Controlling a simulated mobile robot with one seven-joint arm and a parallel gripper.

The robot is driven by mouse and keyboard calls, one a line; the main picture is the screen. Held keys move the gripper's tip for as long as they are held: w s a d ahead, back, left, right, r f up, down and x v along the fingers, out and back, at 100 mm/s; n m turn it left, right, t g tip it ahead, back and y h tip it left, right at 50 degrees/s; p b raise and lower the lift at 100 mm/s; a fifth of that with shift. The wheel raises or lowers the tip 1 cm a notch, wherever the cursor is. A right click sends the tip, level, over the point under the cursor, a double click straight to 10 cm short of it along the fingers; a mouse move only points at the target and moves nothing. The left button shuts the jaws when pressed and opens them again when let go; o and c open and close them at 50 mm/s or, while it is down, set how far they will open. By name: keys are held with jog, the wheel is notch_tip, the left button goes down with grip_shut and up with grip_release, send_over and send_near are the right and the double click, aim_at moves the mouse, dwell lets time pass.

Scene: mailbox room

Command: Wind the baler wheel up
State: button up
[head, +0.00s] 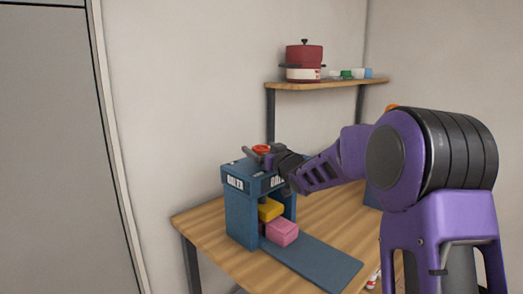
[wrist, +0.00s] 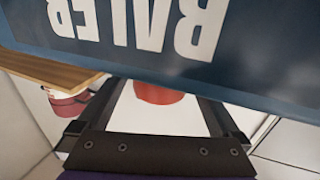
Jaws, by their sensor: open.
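The blue baler (head: 240,212) stands on a wooden table, with white lettering on its upper part; that lettered panel (wrist: 130,30) fills the top of the wrist view, upside down. The red wheel (head: 261,149) sits on top of the baler. My gripper (head: 264,158) is at the baler's top, right by the wheel. In the wrist view its two dark fingers are spread, with the red wheel (wrist: 158,93) showing between them, partly cut off by the panel. Whether the fingers touch the wheel I cannot tell.
A yellow block (head: 270,209) and a pink block (head: 282,232) are in the baler's opening. A dark blue plate (head: 318,265) extends in front on the wooden table (head: 200,218). A shelf (head: 320,84) behind holds a red pot (head: 304,57) and small items.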

jog(key=shift+c, duration=0.3)
jog(key=c, duration=1.3)
jog(key=shift+r+y+p, duration=0.15)
jog(key=shift+y+p, duration=0.15)
jog(key=shift+p, duration=0.4)
